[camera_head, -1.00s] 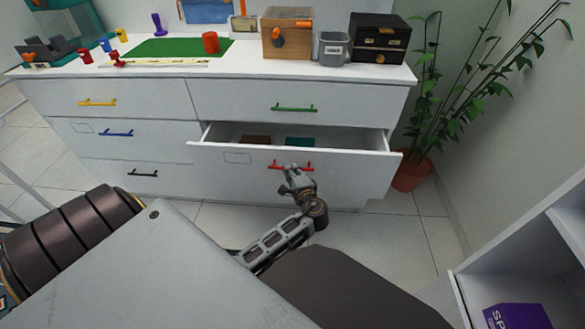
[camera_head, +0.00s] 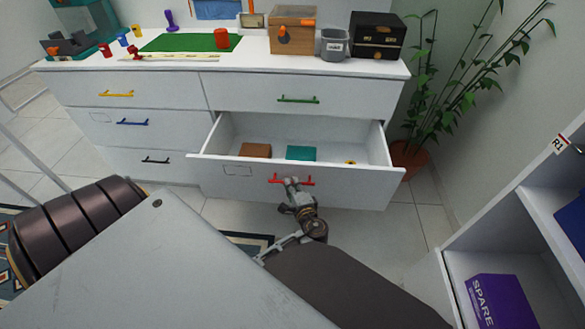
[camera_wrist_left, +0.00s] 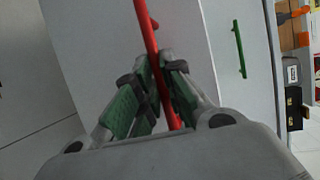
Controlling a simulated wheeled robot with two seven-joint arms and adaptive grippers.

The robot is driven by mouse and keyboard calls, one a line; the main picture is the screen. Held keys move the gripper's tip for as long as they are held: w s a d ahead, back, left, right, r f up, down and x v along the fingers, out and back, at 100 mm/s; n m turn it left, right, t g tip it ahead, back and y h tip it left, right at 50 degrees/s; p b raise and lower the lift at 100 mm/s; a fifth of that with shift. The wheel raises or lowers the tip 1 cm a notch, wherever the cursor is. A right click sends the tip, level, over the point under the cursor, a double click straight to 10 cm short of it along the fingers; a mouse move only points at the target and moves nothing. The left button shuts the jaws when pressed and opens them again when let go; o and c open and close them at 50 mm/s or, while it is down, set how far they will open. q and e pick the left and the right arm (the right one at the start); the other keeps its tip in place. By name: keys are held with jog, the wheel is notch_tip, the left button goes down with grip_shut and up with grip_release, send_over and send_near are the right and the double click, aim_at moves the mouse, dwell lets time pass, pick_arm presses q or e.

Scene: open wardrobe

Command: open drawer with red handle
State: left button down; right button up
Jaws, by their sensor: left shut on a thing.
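The white drawer (camera_head: 340,186) with the red handle (camera_head: 305,181) stands pulled out of the dresser in the head view. Its inside shows a brown block (camera_head: 256,150), a teal block (camera_head: 301,153) and a small yellow item (camera_head: 350,162). My left gripper (camera_head: 290,187) is at the handle. In the left wrist view the green-padded fingers of the left gripper (camera_wrist_left: 158,88) are shut around the red handle (camera_wrist_left: 146,30). My right gripper does not show.
The dresser's other drawers, with yellow (camera_head: 116,94), blue (camera_head: 132,122), black (camera_head: 155,160) and green (camera_head: 298,99) handles, are closed. A potted plant (camera_head: 409,157) stands right of the open drawer. A white shelf with a purple box (camera_head: 500,302) is at lower right.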

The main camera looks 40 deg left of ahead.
pick_arm(q)
jog(key=shift+d, duration=0.1)
jog(key=c, duration=1.5)
grip_release()
jog(key=shift+r, duration=0.1)
